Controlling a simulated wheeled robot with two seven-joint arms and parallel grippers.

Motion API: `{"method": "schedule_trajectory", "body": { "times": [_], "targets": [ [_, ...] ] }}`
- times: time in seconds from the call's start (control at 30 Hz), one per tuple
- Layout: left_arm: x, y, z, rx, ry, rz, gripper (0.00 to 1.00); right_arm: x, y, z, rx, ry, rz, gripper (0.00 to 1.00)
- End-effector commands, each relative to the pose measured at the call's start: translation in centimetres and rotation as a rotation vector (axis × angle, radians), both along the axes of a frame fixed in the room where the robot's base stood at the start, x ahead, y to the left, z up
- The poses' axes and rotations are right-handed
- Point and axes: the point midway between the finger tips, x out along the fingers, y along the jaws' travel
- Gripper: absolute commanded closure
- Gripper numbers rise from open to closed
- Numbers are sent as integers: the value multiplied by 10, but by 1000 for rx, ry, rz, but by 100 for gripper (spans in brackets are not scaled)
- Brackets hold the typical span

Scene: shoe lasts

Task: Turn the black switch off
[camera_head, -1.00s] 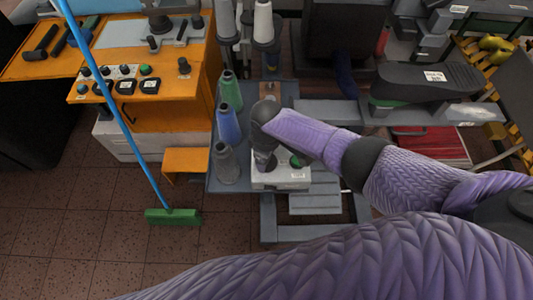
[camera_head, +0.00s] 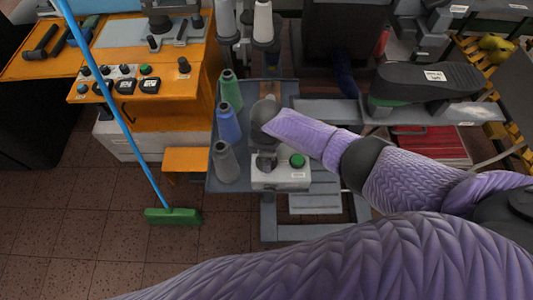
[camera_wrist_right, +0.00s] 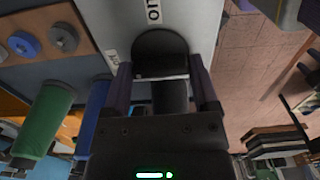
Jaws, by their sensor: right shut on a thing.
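The black switch (camera_wrist_right: 160,52) shows in the right wrist view as a rounded black knob on a pale panel. My right gripper (camera_wrist_right: 160,80) has one finger on each side of it and is shut on it. In the head view my right arm comes in from the right, and its wrist hangs over the light grey control box (camera_head: 290,180). The wrist and gripper mostly hide the switch there. A green button (camera_head: 297,160) sits on the box, right of the gripper. My left gripper is in neither view.
Green, blue and grey thread cones (camera_head: 226,162) stand close left of the box. An orange workbench (camera_head: 170,110) with buttons and a blue-handled broom (camera_head: 172,216) are farther left.

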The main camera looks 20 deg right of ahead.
Motion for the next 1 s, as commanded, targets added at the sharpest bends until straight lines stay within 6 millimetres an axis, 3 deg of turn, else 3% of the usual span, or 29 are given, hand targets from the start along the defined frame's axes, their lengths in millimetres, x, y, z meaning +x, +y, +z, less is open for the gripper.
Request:
{"method": "schedule_trajectory", "body": {
  "times": [0.27,0.3,0.4,0.67,0.77,1.0],
  "targets": [
    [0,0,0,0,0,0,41,1,0,1,0,-2,3,82],
    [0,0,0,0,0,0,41,1,0,1,0,-2,3,19],
    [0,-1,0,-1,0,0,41,0,0,1,0,-2,3,0],
    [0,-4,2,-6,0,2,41,0,0,4,0,-1,2,0],
    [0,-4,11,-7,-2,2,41,1,0,20,0,-2,2,0],
    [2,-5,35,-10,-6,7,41,1,0,77,0,-4,3,0]
  ]
}}
